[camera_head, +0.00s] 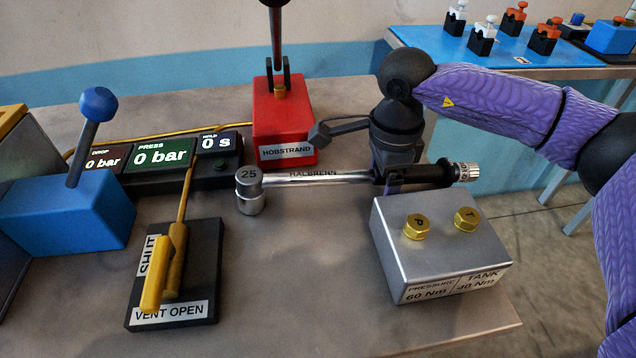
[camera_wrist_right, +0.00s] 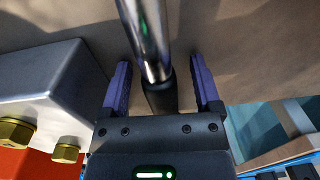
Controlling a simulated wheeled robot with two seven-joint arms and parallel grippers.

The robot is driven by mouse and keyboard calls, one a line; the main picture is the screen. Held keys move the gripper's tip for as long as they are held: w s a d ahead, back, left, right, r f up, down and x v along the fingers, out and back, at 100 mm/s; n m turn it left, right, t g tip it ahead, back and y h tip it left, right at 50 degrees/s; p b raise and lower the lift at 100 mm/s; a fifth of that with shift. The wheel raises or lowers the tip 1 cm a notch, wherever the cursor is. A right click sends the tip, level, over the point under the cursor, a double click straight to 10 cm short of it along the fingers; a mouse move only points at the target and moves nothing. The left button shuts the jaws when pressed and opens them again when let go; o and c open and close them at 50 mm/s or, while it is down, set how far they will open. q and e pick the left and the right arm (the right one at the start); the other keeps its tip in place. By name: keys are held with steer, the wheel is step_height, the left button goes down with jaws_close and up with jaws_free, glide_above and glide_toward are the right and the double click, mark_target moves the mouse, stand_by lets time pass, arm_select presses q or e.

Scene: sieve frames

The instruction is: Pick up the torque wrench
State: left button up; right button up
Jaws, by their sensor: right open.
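The torque wrench (camera_head: 320,178) has a chrome shaft, a socket head marked 25 at its left end, and a black handle with a silver knob at its right end. It lies across the bench behind the silver block. My right gripper (camera_head: 394,182) is at the wrench's handle, coming from above and behind. In the right wrist view the gripper (camera_wrist_right: 161,88) is open, with its two purple fingers on either side of the wrench (camera_wrist_right: 157,45). Gaps show between wrench and fingers. The far finger is hidden in the head view. My left gripper is not seen.
The silver block (camera_head: 440,248) with two brass hex caps stands just in front of the handle. A red HOBSTRAND block (camera_head: 283,130) with an upright lever stands behind the shaft. The vent valve (camera_head: 175,270), pressure display (camera_head: 160,153) and blue lever box (camera_head: 70,215) are left. Bench front middle is clear.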

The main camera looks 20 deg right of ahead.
jaws_close()
stand_by(0.8)
stand_by(0.4)
steer(key=shift+r, duration=0.1)
